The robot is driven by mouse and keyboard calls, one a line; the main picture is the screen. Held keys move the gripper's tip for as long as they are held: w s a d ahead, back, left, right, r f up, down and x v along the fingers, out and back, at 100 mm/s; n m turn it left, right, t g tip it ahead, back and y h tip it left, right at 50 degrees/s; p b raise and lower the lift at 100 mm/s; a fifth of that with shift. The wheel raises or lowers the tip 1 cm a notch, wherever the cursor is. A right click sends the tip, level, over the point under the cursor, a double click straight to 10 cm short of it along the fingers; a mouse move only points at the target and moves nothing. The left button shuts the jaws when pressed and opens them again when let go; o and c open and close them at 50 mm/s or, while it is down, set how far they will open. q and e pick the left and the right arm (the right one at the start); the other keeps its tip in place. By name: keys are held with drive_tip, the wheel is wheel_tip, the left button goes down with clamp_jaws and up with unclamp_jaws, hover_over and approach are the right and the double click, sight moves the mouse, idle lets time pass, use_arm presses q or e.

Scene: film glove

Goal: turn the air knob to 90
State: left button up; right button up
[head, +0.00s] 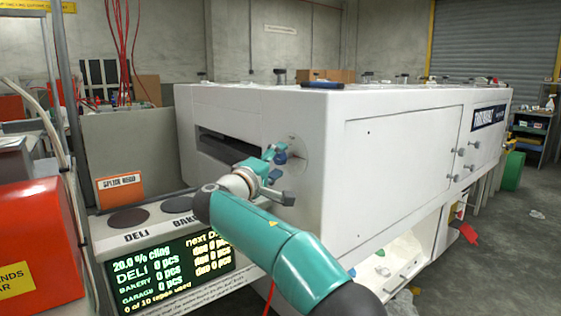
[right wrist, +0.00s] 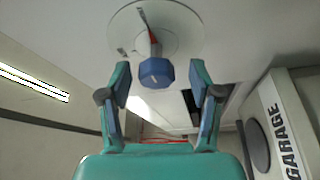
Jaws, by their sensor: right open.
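The air knob is a blue faceted knob (right wrist: 156,74) with a red mark behind it, on a pale round dial plate (right wrist: 180,22). In the head view the knob (head: 281,157) sits on the end face of the white machine, partly behind my gripper. My right gripper (head: 277,174) is at the knob with its fingers apart. In the right wrist view the open fingers (right wrist: 159,82) stand on either side of the knob, with a gap showing on both sides. The dial's figures are too small to read. My left gripper is not in view.
The long white machine (head: 390,140) fills the middle and right. A dark slot (head: 225,147) opens beside the knob. Below it are DELI and BAKERY pads and a display (head: 170,270) reading "20.0 % cling". A red-orange box (head: 35,245) stands at left.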

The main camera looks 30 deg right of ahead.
drive_tip(key=v, duration=1)
drive_tip(key=shift+a, duration=0.25)
drive_tip(key=shift+s+f, duration=0.1)
drive_tip(key=shift+f, duration=0.05)
